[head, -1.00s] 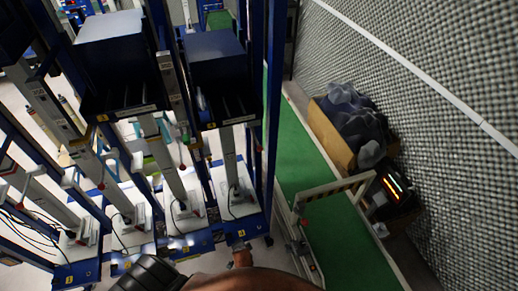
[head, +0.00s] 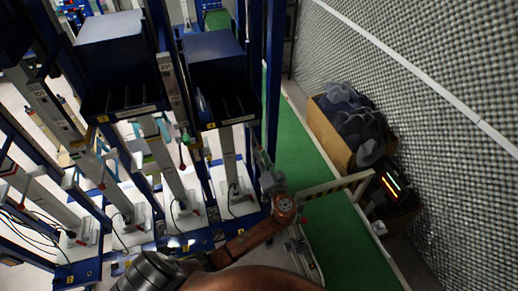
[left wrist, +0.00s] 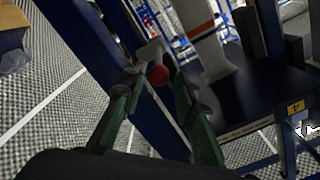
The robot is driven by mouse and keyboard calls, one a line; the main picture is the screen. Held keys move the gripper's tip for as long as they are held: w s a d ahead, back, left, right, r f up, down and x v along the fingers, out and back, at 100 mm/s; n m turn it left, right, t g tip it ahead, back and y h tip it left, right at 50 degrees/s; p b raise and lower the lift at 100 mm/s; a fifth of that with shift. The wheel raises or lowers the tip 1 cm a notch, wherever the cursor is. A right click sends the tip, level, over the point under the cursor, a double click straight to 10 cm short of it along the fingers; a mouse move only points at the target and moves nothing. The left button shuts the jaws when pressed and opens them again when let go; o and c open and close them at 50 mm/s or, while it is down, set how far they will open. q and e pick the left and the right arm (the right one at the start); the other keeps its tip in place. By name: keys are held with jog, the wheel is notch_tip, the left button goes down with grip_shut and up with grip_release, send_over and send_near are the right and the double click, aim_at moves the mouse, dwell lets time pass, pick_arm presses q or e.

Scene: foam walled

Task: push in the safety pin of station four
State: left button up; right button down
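In the left wrist view a red ball knob (left wrist: 158,75), which looks like the safety pin's head, sits between my finger tips, in front of a pale grey fitting by a blue post. My left gripper (left wrist: 156,78) has its green fingers spread on either side of the knob; no contact is visible. In the head view my left gripper (head: 262,160) is beside the blue post at the right end of the station row. The knob there is hidden or too small to tell. Yellow number labels are too small to read surely. My right gripper is not in view.
A dark blue bin (head: 212,50) stands left of the gripper on the rack. A green conveyor (head: 335,235) with a striped gate bar (head: 335,187) lies to the right. A cardboard box (head: 330,130) of dark material stands by the padded wall.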

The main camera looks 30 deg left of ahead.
aim_at(254, 136)
pick_arm(q)
jog(key=shift+x, duration=1.7)
grip_shut()
